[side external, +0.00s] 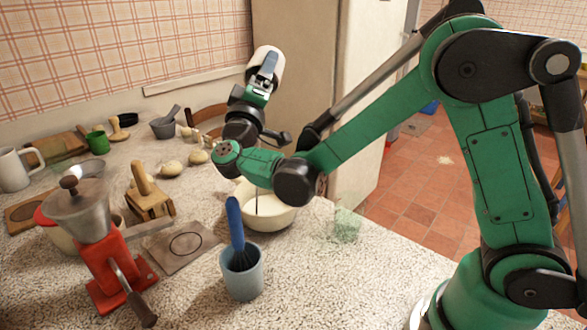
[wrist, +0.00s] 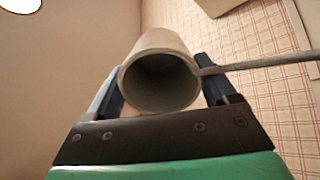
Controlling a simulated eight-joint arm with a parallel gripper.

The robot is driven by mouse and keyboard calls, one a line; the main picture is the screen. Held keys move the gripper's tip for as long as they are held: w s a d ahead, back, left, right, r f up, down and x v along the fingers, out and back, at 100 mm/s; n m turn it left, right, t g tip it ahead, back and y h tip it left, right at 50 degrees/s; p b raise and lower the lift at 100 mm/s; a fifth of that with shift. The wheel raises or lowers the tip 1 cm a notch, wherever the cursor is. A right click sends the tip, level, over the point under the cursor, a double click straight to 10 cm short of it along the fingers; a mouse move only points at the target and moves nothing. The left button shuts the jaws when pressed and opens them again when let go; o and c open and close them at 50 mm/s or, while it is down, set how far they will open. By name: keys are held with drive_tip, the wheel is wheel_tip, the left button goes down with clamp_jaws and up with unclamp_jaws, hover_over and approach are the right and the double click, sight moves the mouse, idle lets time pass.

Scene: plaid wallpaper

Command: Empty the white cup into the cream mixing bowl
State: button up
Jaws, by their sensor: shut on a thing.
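The white cup (side external: 262,54) is held high above the counter, tilted, in the side view. My gripper (side external: 267,70) points upward and is shut around it. In the wrist view, one dark finger is on each side of the cup (wrist: 160,45), and its mouth faces the camera. The inside is dark, and I see no contents. The cream mixing bowl (side external: 268,220) stands on the counter below my wrist, partly hidden by my arm. A thin dark upright line shows in front of its inside. I cannot tell what is in the bowl.
A blue-grey cup (side external: 243,280) with a blue-handled whisk (side external: 236,218) stands in front of the bowl. A red grinder (side external: 100,235), a wooden box (side external: 150,205) and a grey square mat (side external: 182,246) are left. A thin rod (wrist: 262,62) reaches right in the wrist view.

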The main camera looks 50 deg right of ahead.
drive_tip(key=shift+r, duration=0.25)
drive_tip(key=shift+s+a+r+t+h, duration=0.15)
drive_tip(key=shift+r+t+h, duration=0.3)
drive_tip(key=shift+h, duration=0.25)
drive_tip(key=w+d+f+g+y, duration=0.1)
drive_tip(key=d+f+g+y, duration=0.1)
drive_tip(key=f+y, duration=0.3)
drive_tip(key=w+d+f+g+y, duration=0.1)
drive_tip(key=f+g+y, duration=0.3)
drive_tip(key=f+y, duration=0.1)
drive_tip(key=w+d+f+g+y, duration=0.1)
drive_tip(key=d+f+g+y, duration=0.1)
drive_tip(key=f+y, duration=0.3)
drive_tip(key=shift+d+f+g, duration=0.3)
drive_tip(key=shift+f+g, duration=0.15)
drive_tip(key=shift+f, duration=0.4)
drive_tip(key=shift+w+d+f+g+y, duration=0.55)
drive_tip(key=shift+d+f+y, duration=0.35)
drive_tip(key=shift+f+y, duration=0.2)
drive_tip(key=shift+w+d+f+g+y, duration=0.5)
drive_tip(key=shift+d+f+y, duration=0.35)
drive_tip(key=shift+f+y, duration=0.25)
drive_tip(key=shift+w+d+f+g+y, duration=0.55)
drive_tip(key=shift+d+f+y, duration=0.35)
drive_tip(key=shift+f+y, duration=0.15)
